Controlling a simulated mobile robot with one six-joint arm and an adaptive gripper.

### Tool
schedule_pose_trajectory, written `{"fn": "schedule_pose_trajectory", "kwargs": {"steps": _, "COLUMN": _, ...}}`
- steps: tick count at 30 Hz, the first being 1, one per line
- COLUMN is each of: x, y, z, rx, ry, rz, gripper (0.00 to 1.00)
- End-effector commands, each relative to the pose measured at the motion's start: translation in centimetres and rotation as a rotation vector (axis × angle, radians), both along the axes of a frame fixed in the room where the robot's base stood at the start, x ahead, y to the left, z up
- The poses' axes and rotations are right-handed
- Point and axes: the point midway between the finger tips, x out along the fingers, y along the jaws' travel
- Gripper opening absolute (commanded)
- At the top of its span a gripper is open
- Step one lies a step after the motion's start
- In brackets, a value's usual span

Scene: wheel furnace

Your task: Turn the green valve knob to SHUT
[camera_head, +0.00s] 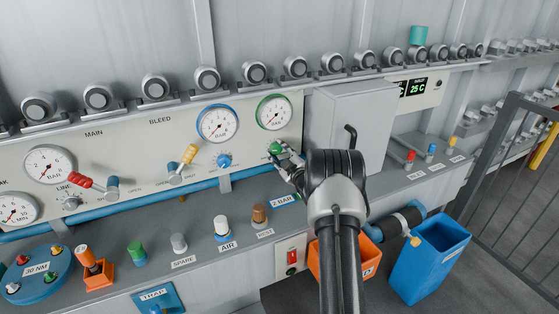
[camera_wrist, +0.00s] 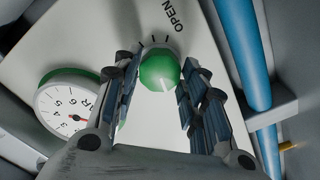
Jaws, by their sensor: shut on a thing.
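The green valve knob (camera_head: 274,148) is on the panel below the green-rimmed gauge (camera_head: 274,112). In the wrist view the knob (camera_wrist: 158,70) sits between my two fingers, and its white line points towards the lower edge of the picture. The word OPEN (camera_wrist: 172,16) is printed beyond the knob, near several tick marks. The gauge face (camera_wrist: 68,110) also shows in the wrist view.
A blue-rimmed gauge (camera_head: 218,123) and a blue knob (camera_head: 224,160) are to the left. A blue pipe (camera_head: 130,195) runs below the panel. A grey box (camera_head: 352,120) with a black handle stands close on the right. Coloured knobs line the shelf below.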

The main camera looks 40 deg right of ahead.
Motion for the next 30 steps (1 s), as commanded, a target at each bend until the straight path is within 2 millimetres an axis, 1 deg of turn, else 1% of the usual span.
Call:
{"fn": "schedule_pose_trajectory", "kwargs": {"steps": 1, "x": 0.01, "y": 0.00, "z": -0.23, "rx": -0.042, "ry": 0.008, "rz": -0.001, "gripper": 0.15}}
{"fn": "schedule_pose_trajectory", "kwargs": {"steps": 18, "x": 0.00, "y": -0.01, "z": 0.08, "rx": -0.565, "ry": 0.136, "rz": 0.000, "gripper": 0.15}}
{"fn": "schedule_pose_trajectory", "kwargs": {"steps": 24, "x": 0.01, "y": -0.01, "z": 0.09, "rx": -0.725, "ry": 0.174, "rz": 0.000, "gripper": 0.15}}
{"fn": "schedule_pose_trajectory", "kwargs": {"steps": 30, "x": 0.02, "y": -0.01, "z": 0.11, "rx": -0.847, "ry": 0.203, "rz": 0.000, "gripper": 0.15}}
